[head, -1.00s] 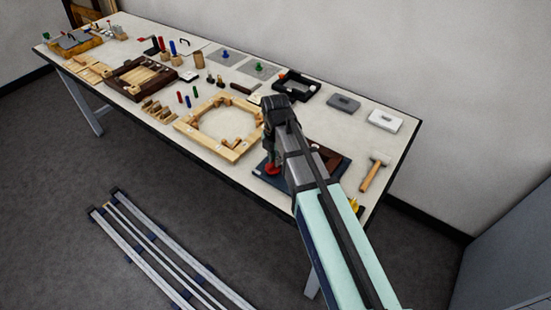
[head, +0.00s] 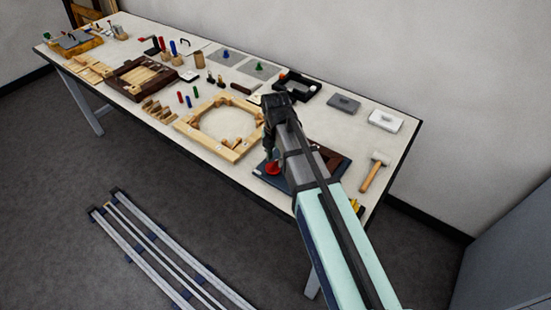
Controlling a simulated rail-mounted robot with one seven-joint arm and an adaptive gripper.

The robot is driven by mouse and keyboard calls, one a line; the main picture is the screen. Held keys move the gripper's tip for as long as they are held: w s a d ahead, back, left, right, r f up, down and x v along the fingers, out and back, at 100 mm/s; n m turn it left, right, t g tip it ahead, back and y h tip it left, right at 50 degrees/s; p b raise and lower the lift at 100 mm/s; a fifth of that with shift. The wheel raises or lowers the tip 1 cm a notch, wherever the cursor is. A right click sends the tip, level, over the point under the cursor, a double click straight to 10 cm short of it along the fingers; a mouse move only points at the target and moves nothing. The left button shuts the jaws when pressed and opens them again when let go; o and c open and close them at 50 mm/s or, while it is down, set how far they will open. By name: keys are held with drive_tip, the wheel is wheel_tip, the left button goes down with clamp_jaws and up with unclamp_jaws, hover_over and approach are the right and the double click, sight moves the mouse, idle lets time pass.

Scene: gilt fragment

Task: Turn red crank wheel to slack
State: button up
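The red crank wheel (head: 272,169) shows as a small red disc on a dark blue board (head: 261,178) near the front right of the table. A dark brown piece (head: 332,157) lies on the same board, partly hidden by my arm. My gripper (head: 269,155) points down right above the wheel, at or very close to it. The fingers are small, dark and partly hidden by the arm, so I cannot tell whether they are open, shut or touching the wheel.
A light wooden frame (head: 184,126) lies just left of the board. A mallet (head: 373,174) lies to the right. A black tray (head: 296,85), a grey block (head: 343,104) and a white block (head: 385,121) sit behind. Yellow pieces (head: 356,206) lie at the front right corner.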

sight(276, 161)
wheel_tip(276, 161, up, 11)
drive_tip(key=shift+r, duration=0.15)
idle(0.6)
